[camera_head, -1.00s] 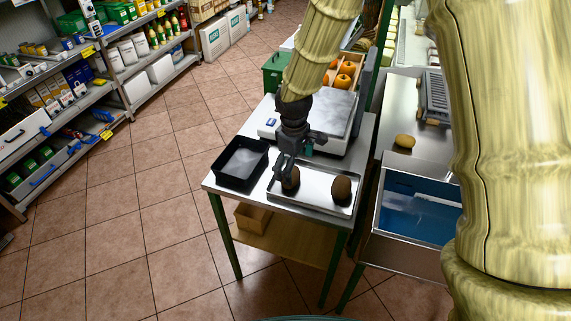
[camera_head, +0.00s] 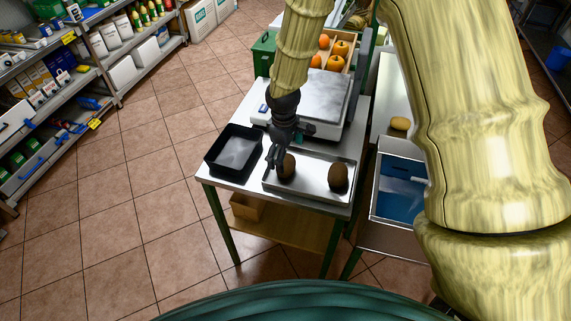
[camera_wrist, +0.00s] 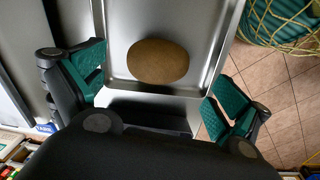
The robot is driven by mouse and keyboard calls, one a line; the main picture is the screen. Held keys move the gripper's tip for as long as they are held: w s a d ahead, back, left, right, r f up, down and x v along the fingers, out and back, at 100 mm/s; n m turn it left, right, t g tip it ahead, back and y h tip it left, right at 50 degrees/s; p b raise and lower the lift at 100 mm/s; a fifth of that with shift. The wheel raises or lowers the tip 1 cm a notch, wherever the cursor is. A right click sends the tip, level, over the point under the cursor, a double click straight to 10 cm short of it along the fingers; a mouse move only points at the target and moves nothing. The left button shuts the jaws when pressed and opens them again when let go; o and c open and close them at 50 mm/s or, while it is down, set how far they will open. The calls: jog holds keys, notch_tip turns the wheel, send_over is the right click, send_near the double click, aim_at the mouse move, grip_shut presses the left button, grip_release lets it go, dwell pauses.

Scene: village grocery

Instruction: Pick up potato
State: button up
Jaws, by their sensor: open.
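Two brown, oval, potato-like items are on a shallow metal tray (camera_head: 312,181): the left brown oval (camera_head: 287,168) and the right brown oval (camera_head: 338,177). My gripper (camera_head: 277,158) is at the left one and partly hides it in the head view. In the wrist view, my open gripper (camera_wrist: 158,92) has its green-padded fingers wide apart, one to each side of a single brown oval (camera_wrist: 158,61). The oval lies on the tray (camera_wrist: 118,86) a little beyond the fingers, with nothing held. A lighter tan oval (camera_head: 400,123) lies on the counter at right.
A black empty tray (camera_head: 235,151) stands left of the metal tray. A scale (camera_head: 322,98) and a crate of orange produce (camera_head: 350,53) are behind it. A blue-lined bin (camera_head: 401,196) is at right. Tiled floor is clear at left.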

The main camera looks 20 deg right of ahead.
aim_at(285, 160)
jog(key=shift+w+f+p, duration=0.15)
jog(key=shift+f+p, duration=0.25)
jog(key=shift+f, duration=0.3)
jog(key=shift+w+f+p, duration=0.1)
jog(key=shift+f+p, duration=0.3)
jog(key=shift+f, duration=0.25)
jog(key=shift+w+f+p, duration=0.1)
jog(key=shift+f+p, duration=0.2)
jog(key=shift+f, duration=0.95)
jog(key=c, duration=1.2)
